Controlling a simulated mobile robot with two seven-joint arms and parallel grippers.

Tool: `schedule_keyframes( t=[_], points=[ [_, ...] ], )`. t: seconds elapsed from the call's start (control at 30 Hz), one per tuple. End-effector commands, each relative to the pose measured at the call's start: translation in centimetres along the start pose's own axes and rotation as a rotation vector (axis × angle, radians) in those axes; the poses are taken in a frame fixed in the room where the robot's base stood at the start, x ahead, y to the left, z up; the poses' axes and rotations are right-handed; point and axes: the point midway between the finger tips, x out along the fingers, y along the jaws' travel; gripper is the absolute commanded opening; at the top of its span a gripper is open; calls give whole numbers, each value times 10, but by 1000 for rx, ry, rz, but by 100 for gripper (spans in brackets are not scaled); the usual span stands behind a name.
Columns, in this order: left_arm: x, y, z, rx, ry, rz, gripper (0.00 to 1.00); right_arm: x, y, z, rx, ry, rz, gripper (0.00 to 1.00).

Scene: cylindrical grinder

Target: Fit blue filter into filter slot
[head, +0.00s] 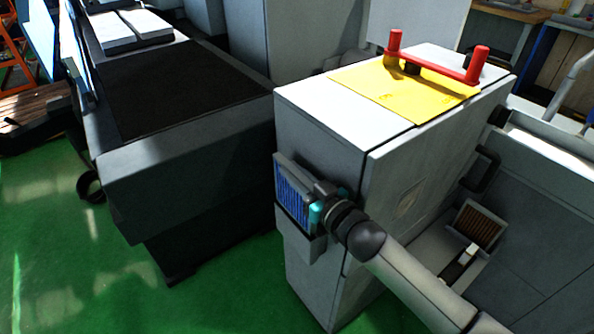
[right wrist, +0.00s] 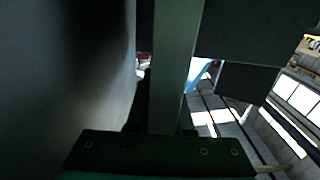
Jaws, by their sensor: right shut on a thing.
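The blue filter (head: 291,197), a pleated blue panel in a grey frame, stands upright at the left face of the pale grey cabinet. My right gripper (head: 317,213) is shut on its right-hand edge; my arm reaches in from the lower right. A grey slot holder (head: 304,246) is on the cabinet just below, and the filter's lower end is at its opening. I cannot tell how deep the filter sits. In the right wrist view a dark upright bar (right wrist: 174,70) fills the middle, too dark to identify. My left gripper is not in view.
A brown pleated filter (head: 481,224) rests in a grey recess at the right. A yellow sheet (head: 385,88) and a red handle (head: 440,66) are on the cabinet top (head: 320,100). A dark machine bed (head: 185,90) stands left, with open green floor (head: 60,240) before it.

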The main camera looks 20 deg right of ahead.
Motion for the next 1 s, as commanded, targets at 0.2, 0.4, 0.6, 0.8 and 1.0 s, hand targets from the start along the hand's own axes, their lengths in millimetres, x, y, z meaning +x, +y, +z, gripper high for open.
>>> schedule_keyframes(
  t=[0.2, 0.4, 0.6, 0.8, 1.0],
  points=[
    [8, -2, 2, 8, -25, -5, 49, 0, 0, 5, 0, 1, 0, 0],
    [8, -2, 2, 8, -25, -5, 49, 0, 0, 5, 0, 1, 0, 0],
    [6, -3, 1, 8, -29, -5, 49, 0, 0, 4, 0, 0, 1, 0],
    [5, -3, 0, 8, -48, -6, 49, 0, 0, 4, 1, 0, 1, 0],
    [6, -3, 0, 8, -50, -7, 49, 0, 0, 4, 0, 1, 1, 0]
  ],
)
